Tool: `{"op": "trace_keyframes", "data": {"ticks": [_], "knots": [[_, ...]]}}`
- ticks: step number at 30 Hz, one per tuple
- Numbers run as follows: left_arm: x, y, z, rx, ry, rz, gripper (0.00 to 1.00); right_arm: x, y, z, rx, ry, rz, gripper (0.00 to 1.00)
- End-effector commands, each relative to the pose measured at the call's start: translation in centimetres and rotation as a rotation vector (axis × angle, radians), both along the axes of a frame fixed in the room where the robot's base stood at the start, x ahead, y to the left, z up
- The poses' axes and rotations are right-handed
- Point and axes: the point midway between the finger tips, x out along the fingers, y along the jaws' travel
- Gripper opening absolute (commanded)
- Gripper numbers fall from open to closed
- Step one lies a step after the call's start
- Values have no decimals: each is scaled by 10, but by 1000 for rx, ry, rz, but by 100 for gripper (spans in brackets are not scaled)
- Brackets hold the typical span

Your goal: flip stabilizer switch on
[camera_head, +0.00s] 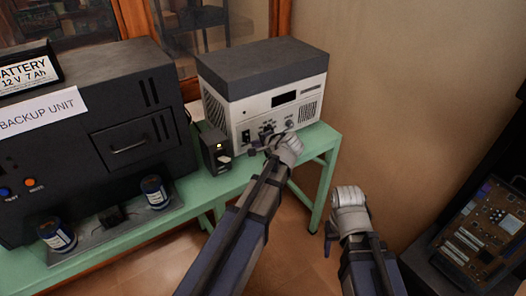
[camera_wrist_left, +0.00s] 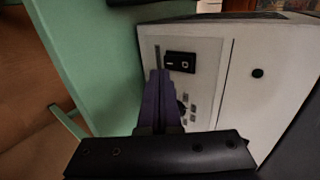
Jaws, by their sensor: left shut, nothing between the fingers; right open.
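A white box with a grey top (camera_head: 264,68), which looks like the stabilizer, stands on the green table. Its front has a dark display, knobs and vents. In the left wrist view its pale front panel (camera_wrist_left: 250,105) carries a black rocker switch (camera_wrist_left: 181,62) with white marks; whether it is on or off I cannot tell. My left gripper (camera_head: 256,146) is shut and empty in front of the lower front. In the wrist view its purple fingers (camera_wrist_left: 160,74) end just beside the switch; contact is unclear. My right gripper (camera_head: 328,243) hangs open and empty, away from the table.
A small black unit (camera_head: 215,149) with a lit indicator stands left of the white box. A large dark backup unit (camera_head: 95,110) fills the left of the green table (camera_head: 190,190). A circuit board (camera_head: 482,235) lies at the far right. Open floor lies below.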

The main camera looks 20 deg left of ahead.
Motion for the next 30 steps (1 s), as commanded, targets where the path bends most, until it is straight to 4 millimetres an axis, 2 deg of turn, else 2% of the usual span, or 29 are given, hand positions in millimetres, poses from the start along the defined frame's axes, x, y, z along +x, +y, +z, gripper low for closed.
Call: {"op": "trace_keyframes", "data": {"ticks": [3, 9, 21, 26, 27, 30], "knots": [[11, 12, -6, -1, -1, 1, 0, 0, 0, -6, 0, 0, 0, 60], [17, 21, -9, -1, 0, 1, 0, 0, 0, -9, 0, 0, 0, 60], [17, 23, -10, 0, -1, -1, 0, 0, 0, -10, 0, 0, 0, 60], [19, 25, -20, 45, -35, -1, 0, 0, 0, -30, 0, 0, 0, 60], [20, 26, -13, 47, -36, 0, 0, 0, 0, -24, 0, 0, 0, 60], [20, 26, -12, 44, -35, 1, 0, 0, 0, -22, 0, 0, 0, 60]]}}
